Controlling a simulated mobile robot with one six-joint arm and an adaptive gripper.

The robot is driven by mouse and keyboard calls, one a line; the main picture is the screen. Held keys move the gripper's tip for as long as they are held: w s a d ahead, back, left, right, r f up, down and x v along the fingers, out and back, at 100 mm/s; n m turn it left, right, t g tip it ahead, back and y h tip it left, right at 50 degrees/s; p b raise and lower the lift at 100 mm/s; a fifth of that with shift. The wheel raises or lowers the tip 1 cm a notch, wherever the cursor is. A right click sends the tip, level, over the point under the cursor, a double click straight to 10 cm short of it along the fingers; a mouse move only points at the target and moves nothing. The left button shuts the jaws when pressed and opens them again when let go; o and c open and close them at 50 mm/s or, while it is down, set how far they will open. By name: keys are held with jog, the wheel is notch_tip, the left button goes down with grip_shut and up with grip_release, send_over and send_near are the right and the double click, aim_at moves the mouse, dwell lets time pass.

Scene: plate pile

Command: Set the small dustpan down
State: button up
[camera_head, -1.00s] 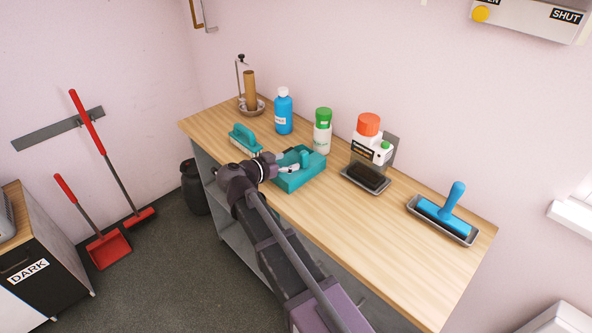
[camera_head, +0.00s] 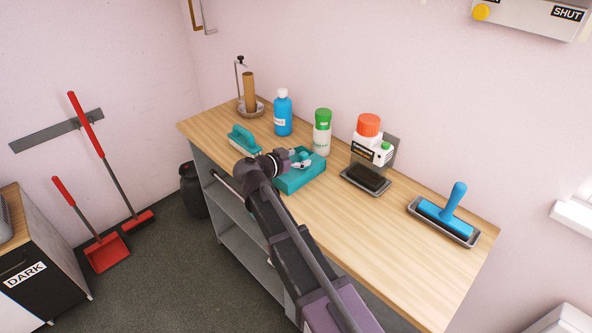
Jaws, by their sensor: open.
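The small teal dustpan (camera_head: 299,182) sits on the wooden bench top, near its front edge and left of the middle. My gripper (camera_head: 302,161) is over the dustpan, beside its stubby handle, with its fingers open. The fingers cover part of the pan, and I cannot tell whether they touch the handle. A teal hand brush (camera_head: 243,139) lies on the bench to the left of the dustpan.
Behind the dustpan stand a blue bottle (camera_head: 283,113), a green-capped canister (camera_head: 322,132) and an orange-capped jug (camera_head: 369,140). A dark brush in a tray (camera_head: 366,181) and a blue-handled brush in a tray (camera_head: 445,222) lie right. The bench's front right is clear.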

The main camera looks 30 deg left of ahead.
jog(key=shift+x, duration=1.2)
jog(key=shift+c, duration=0.2)
grip_shut()
